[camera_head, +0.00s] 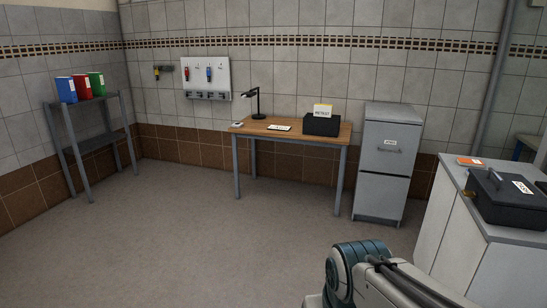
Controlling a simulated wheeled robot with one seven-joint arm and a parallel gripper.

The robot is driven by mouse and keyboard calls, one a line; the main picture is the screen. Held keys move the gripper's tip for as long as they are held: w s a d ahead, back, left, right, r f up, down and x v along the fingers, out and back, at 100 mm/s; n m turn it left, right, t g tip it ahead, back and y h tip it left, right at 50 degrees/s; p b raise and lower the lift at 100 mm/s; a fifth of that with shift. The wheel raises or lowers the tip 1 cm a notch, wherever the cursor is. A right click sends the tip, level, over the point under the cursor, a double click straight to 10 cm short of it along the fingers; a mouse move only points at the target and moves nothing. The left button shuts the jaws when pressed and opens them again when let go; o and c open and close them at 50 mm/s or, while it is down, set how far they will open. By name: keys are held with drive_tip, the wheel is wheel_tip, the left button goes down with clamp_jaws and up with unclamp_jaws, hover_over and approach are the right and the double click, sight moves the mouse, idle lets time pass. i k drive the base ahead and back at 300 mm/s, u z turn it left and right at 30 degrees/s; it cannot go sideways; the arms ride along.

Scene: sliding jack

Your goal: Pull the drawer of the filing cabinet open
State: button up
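The grey filing cabinet (387,163) stands against the back wall, right of the desk. My gripper is outside the picture.
A wooden desk (290,131) with a lamp (256,105) and a black box (321,125) stands left of the cabinet. A white counter (463,225) with a black case (508,197) stands at the right. The floor (230,240) before desk and cabinet is clear.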

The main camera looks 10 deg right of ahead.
sight(387, 148)
drive_tip(key=z, duration=0.4)
drive_tip(key=i, duration=1.65)
drive_tip(key=z, duration=0.55)
drive_tip(key=i, duration=2.95)
drive_tip(key=u, duration=0.05)
